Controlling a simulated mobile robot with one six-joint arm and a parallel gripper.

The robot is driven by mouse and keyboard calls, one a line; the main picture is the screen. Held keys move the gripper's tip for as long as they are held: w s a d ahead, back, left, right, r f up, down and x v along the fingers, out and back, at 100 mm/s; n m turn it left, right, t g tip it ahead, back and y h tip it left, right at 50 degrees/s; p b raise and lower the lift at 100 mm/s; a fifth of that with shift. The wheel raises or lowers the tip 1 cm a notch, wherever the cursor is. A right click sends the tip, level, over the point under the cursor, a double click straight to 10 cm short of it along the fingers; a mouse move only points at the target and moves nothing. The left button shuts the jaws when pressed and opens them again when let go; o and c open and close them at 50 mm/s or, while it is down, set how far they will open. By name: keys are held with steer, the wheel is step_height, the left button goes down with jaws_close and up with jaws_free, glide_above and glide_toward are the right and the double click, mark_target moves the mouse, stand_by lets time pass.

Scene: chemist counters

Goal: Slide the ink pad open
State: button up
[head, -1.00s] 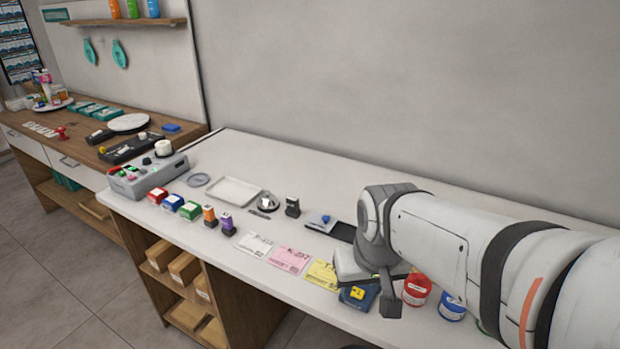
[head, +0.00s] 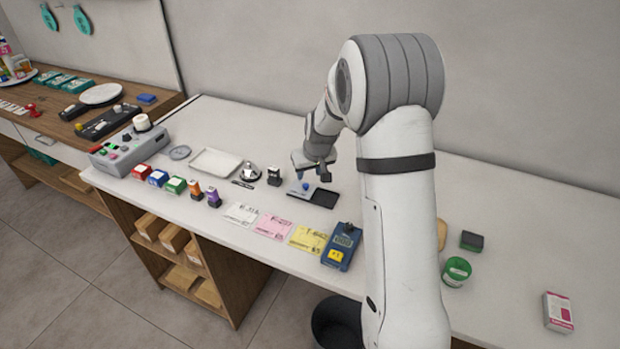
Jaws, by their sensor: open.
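The ink pad lies on the white counter right of the middle. Its grey lid (head: 296,191) with a blue knob (head: 305,187) sits toward the left, and a black part (head: 325,198) shows to the right of it. My gripper (head: 311,174) is open and empty, pointing down just above the lid, with its fingers near the knob. I cannot tell whether a finger touches the knob.
A black stamp (head: 274,176) and a silver bell (head: 250,173) stand left of the pad. Paper slips, such as a yellow one (head: 307,239), and a blue device (head: 341,246) lie in front.

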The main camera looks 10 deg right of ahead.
mark_target(306, 185)
steer(key=p+x, duration=0.1)
steer(key=x, duration=0.6)
jaws_close()
stand_by(0.4)
